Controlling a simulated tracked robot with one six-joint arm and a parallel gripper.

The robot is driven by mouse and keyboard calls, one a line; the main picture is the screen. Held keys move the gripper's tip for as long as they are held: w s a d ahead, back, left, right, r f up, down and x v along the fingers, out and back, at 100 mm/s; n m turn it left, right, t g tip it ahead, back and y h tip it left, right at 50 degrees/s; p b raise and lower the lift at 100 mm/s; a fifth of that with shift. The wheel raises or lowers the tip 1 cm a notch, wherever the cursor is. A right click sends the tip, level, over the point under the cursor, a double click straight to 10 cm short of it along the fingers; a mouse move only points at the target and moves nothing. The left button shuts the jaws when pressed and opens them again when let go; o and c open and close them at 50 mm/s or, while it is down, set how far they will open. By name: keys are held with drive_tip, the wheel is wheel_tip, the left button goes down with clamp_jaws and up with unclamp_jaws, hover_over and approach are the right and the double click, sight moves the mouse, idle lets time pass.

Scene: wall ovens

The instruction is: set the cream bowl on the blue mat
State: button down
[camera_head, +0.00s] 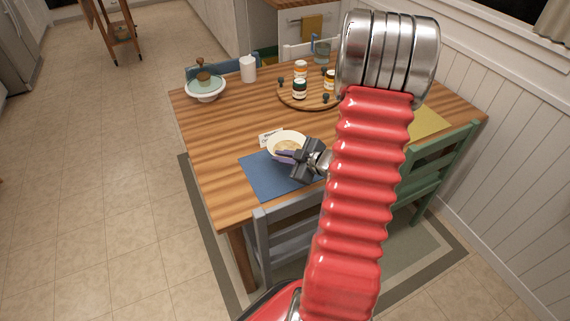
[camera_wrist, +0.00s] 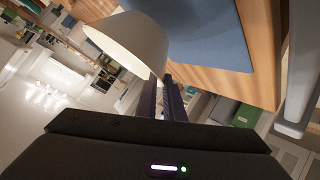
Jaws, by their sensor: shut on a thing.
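The cream bowl (camera_head: 278,139) is at the back part of the blue mat (camera_head: 266,179) in the head view, overlapping its far edge. My gripper (camera_head: 296,155) is shut on the bowl's near right side. In the wrist view the bowl (camera_wrist: 138,42) fills the upper left, its rim between my fingers (camera_wrist: 161,84). The blue mat (camera_wrist: 210,35) lies beside it in that view. I cannot tell whether the bowl touches the mat or hangs just above it. Part of the mat is hidden by my gripper and arm.
A white card (camera_head: 268,137) lies behind the bowl. A round wooden tray (camera_head: 290,99) with several jars, a white canister (camera_head: 248,69) and a cake stand (camera_head: 205,91) stand farther back. Grey (camera_head: 285,226) and green (camera_head: 440,172) chairs flank the table. The table's left part is clear.

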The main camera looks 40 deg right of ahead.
drive_tip(key=shift+f, duration=0.1)
drive_tip(key=shift+f, duration=2.05)
drive_tip(key=c, duration=1.9)
unclamp_jaws()
drive_tip(key=shift+o, duration=0.2)
drive_tip(key=v, duration=1.2)
